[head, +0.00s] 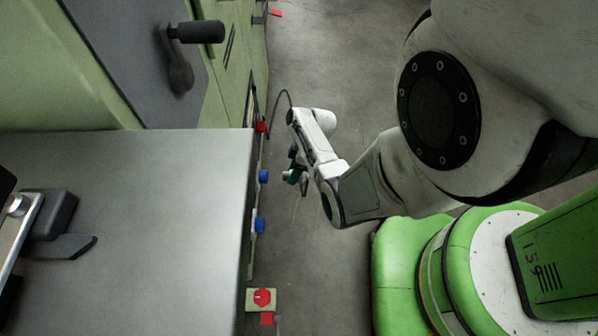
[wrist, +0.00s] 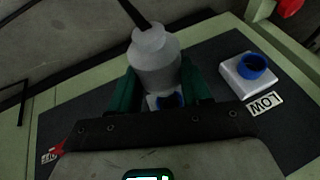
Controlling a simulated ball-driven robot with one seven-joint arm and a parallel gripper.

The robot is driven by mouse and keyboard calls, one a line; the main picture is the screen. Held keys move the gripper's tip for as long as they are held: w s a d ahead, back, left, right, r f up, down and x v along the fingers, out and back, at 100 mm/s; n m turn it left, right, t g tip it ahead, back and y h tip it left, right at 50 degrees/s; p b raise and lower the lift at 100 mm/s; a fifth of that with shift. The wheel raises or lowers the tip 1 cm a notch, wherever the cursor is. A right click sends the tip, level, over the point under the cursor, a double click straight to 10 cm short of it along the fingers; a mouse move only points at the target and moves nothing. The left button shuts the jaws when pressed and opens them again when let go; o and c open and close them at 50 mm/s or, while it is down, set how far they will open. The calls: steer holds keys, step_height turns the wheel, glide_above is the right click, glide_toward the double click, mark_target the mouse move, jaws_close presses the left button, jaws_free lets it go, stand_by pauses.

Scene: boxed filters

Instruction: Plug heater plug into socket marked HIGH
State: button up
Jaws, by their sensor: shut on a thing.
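My gripper (wrist: 160,88) has teal fingers on both sides of a pale grey plug (wrist: 155,62) and is shut on it. A black cable (wrist: 133,14) runs up from the plug. Just beyond the plug is a white socket with a blue ring (wrist: 166,102), mostly hidden by the plug and gripper; I cannot tell if they touch. To its right is another white socket with a blue ring (wrist: 244,71), empty, beside a label reading LOW (wrist: 265,102). A label at the lower left (wrist: 50,157) is mostly hidden and unreadable. In the head view my gripper (head: 297,176) is beside the cabinet's front.
A grey bench top (head: 130,200) extends left of the panel. Two blue rings, upper (head: 263,176) and lower (head: 260,225), stick out from its edge. A red knob on a pale box (head: 262,298) is lower down. A handle (head: 198,32) protrudes above. Grey floor lies right.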

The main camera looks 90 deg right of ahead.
steer(key=shift+w+a, duration=0.2)
steer(key=shift+w, duration=1.7)
steer(key=shift+w+a, duration=0.1)
steer(key=shift+w, duration=1.85)
stand_by(0.5)
steer(key=o, duration=1.2)
steer(key=shift+r, duration=0.1)
steer(key=p+v, duration=0.3)
steer(key=v, duration=0.7)
steer(key=shift+s+r+p, duration=0.2)
steer(key=shift+s+p, duration=0.05)
steer(key=shift+p, duration=0.05)
